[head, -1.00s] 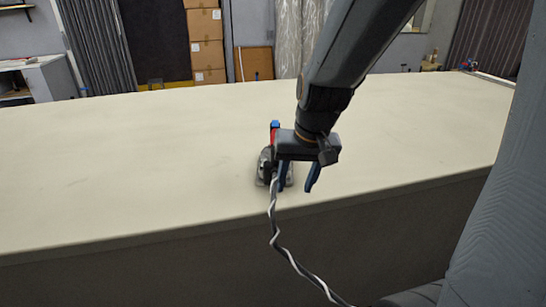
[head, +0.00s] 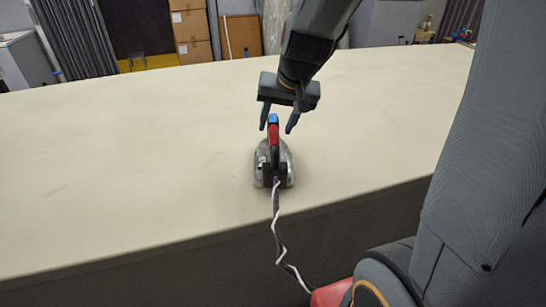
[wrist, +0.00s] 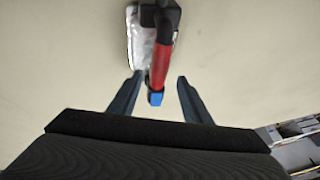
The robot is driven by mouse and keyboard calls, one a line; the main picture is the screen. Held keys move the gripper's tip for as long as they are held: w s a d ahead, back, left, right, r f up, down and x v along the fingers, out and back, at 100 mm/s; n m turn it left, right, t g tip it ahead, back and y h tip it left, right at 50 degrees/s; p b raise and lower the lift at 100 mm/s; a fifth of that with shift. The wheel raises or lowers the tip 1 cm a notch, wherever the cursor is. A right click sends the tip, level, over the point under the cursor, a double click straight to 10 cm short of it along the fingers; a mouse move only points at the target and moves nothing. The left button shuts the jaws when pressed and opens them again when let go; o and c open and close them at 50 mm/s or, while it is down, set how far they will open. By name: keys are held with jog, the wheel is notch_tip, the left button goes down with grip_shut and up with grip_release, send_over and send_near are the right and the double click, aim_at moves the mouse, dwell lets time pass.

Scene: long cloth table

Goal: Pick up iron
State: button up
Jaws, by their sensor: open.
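The iron (head: 273,160) stands on the cloth table near its front edge, with a silver body, a red handle and a blue tip on the handle. Its cord runs from its near end down over the table edge. My gripper (head: 278,126) is open and empty, just above and behind the iron's blue handle tip. In the wrist view the iron (wrist: 157,45) lies ahead of my gripper (wrist: 158,85). The blue tip shows between the two spread fingers, nearer the left one. I see no finger touching the handle.
The long cream table (head: 120,150) is bare around the iron on all sides. The black and white cord (head: 279,235) hangs in front of the table. Cardboard boxes (head: 190,30) and a wooden panel (head: 240,36) stand beyond the far edge.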

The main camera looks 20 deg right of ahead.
aim_at(275, 129)
jog(key=shift+x, duration=2.9)
jog(key=shift+w+d, duration=0.15)
grip_shut()
jog(key=shift+w+r, duration=0.1)
jog(key=shift+r, duration=0.1)
